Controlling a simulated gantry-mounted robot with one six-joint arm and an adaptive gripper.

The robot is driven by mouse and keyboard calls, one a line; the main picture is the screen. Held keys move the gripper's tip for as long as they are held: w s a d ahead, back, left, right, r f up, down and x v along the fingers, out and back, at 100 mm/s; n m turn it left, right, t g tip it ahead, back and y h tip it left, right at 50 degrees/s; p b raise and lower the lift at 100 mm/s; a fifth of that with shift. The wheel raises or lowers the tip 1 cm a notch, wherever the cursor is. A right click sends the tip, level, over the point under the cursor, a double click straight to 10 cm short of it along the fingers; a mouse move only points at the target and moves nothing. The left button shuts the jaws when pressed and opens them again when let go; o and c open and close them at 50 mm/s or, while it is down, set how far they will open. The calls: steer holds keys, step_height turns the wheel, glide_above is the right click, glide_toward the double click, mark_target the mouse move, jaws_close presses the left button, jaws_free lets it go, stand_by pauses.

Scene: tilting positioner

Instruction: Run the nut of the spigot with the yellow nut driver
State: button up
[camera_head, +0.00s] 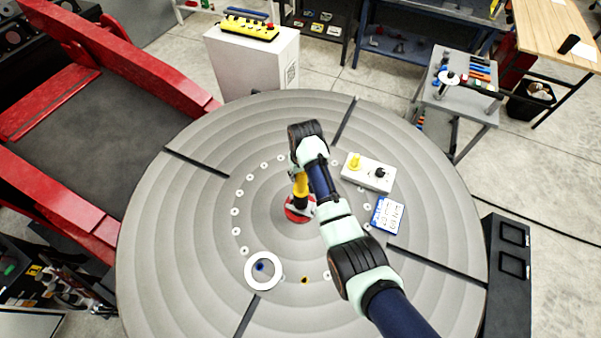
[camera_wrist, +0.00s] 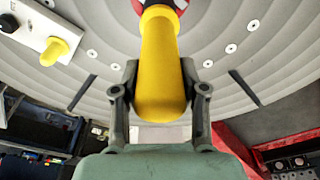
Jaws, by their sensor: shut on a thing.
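The yellow nut driver (camera_head: 301,185) stands roughly upright over the middle of the round grey table, below my wrist. My gripper (camera_wrist: 160,78) is shut on its yellow handle (camera_wrist: 162,60) in the wrist view, with a finger on each side. The driver's dark lower end reaches down to the spigot, whose red and white base (camera_head: 294,214) shows at the table's centre. The base also shows at the top edge of the wrist view (camera_wrist: 181,4). The nut is hidden, so I cannot tell whether the driver is seated on it.
On the round table (camera_head: 200,250) are a white block (camera_head: 366,177) with yellow and black knobs, a blue-and-white card (camera_head: 387,215) and a white ring (camera_head: 250,283) around a blue piece. A red frame (camera_head: 140,60) borders the left. A white pedestal (camera_head: 250,68) stands behind.

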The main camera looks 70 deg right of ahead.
steer(key=shift+f, duration=0.65)
stand_by(1.5)
steer(key=shift+r+p, duration=1.2)
steer(key=shift+r, duration=3.65)
